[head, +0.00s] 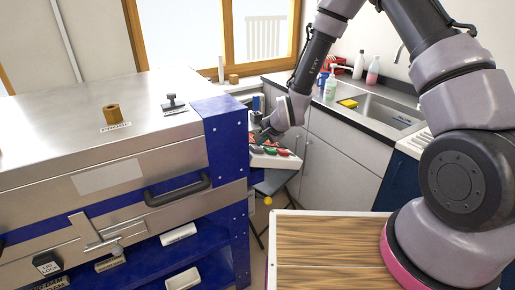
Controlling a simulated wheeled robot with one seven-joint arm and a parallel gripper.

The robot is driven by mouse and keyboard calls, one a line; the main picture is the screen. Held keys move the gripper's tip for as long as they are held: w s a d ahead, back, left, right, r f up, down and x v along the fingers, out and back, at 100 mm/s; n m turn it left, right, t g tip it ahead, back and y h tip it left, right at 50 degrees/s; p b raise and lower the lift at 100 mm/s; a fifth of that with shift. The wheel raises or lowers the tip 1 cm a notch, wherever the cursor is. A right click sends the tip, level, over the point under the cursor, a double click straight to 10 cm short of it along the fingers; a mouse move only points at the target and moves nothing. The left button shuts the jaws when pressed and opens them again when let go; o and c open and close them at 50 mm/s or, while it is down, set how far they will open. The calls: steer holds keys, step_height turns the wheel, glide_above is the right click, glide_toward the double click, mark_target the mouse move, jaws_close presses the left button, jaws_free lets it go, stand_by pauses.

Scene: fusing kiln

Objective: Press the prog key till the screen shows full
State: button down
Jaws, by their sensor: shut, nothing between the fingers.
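A pale control box (268,161) with red, green and dark keys sits at the right side of the blue-and-steel kiln (228,150). My gripper (258,136) is shut and empty at the box's back left, over or close above its keys. I cannot tell whether it touches a key. The prog key cannot be told from the others at this size. The screen cannot be made out; my gripper and wrist hide part of the box.
The kiln lid has a black handle (178,190), a brown plug (113,114) and a dark knob piece (174,104). A stool (277,183) stands below the box. A sink counter (345,115) with bottles is behind. A wood-topped surface (325,250) is in front.

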steer(key=shift+s+a+f, duration=0.15)
steer(key=shift+f, duration=0.25)
steer(key=shift+r, duration=0.1)
stand_by(0.5)
steer(key=shift+w+d+r, duration=0.15)
steer(key=shift+r, duration=0.25)
steer(key=shift+w+d+r, duration=0.1)
steer(key=shift+d+r, duration=0.05)
steer(key=shift+r, duration=0.2)
steer(key=shift+s+a+f, duration=0.1)
steer(key=shift+a+f, duration=0.05)
steer(key=shift+f, duration=0.2)
steer(key=shift+s+a+f, duration=0.1)
steer(key=shift+a+f, duration=0.05)
steer(key=shift+f, duration=0.2)
stand_by(1.3)
steer(key=shift+w+d+r, duration=0.2)
steer(key=shift+d+r, duration=0.1)
steer(key=shift+r, duration=0.45)
steer(key=shift+w+d+r, duration=0.2)
steer(key=shift+d+r, duration=0.1)
steer(key=shift+r, duration=0.45)
steer(key=shift+w+d+r, duration=0.2)
steer(key=shift+d+r, duration=0.1)
steer(key=shift+r, duration=0.45)
steer(key=shift+w+d+r, duration=0.2)
steer(key=shift+d+r, duration=0.1)
steer(key=shift+r, duration=0.45)
